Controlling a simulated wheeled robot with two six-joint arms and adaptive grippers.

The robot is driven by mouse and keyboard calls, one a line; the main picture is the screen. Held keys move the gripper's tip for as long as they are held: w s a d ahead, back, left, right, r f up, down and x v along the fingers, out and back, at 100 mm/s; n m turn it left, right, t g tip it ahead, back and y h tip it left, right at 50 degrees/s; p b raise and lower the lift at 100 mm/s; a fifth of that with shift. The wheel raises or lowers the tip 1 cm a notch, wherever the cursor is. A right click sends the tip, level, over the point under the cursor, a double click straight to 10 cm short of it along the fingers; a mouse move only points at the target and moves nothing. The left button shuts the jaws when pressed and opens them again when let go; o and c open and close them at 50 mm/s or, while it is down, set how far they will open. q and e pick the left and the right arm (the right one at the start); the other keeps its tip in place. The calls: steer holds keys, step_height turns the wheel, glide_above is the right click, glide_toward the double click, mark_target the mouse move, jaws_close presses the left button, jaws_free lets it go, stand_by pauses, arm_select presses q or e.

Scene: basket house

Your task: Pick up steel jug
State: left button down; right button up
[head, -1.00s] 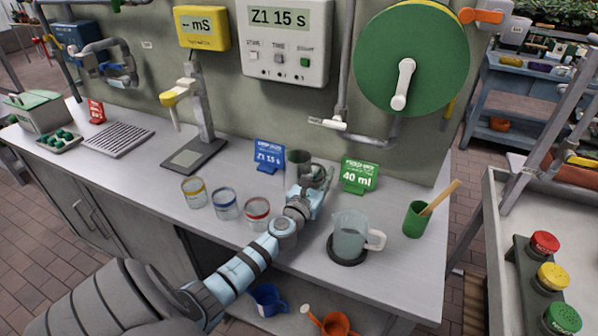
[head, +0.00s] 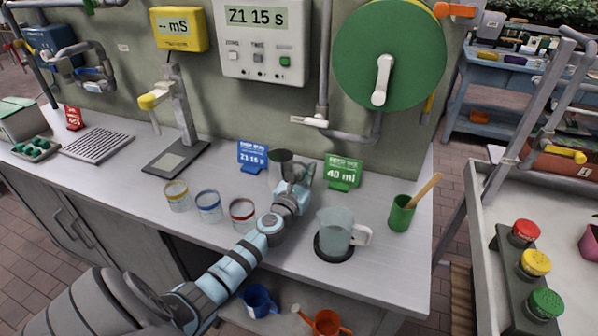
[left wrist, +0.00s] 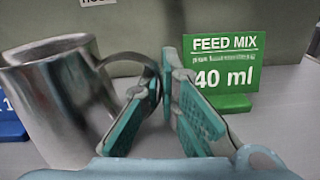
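The steel jug (head: 281,166) stands on the worktop in front of the wall, between a blue sign and a green sign. In the left wrist view the jug (left wrist: 62,100) is a shiny metal cup at the left, with its handle on the right side. My left gripper (head: 299,172) is at that handle. In the left wrist view its teal-padded fingers (left wrist: 165,88) lie close together on either side of the handle's outer strip and appear shut on it. The finger pads partly hide the handle. My right gripper is not in view.
A green FEED MIX 40 ml sign (head: 343,174) stands just right of the jug, a blue sign (head: 252,157) just left. A clear pitcher (head: 334,232) and a green cup (head: 401,213) stand right.

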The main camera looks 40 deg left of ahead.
arm_select(q)
steer(key=shift+s+r+p, duration=0.1)
steer(key=shift+r+p, duration=0.3)
steer(key=shift+p, duration=0.05)
step_height(320, 180, up, 10)
steer(key=p, duration=0.9)
steer(key=shift+r, duration=0.2)
steer(key=d+v, duration=0.1)
steer(key=v, duration=1.8)
steer(key=shift+s+d+r, duration=0.15)
steer(key=shift+d+r, duration=0.05)
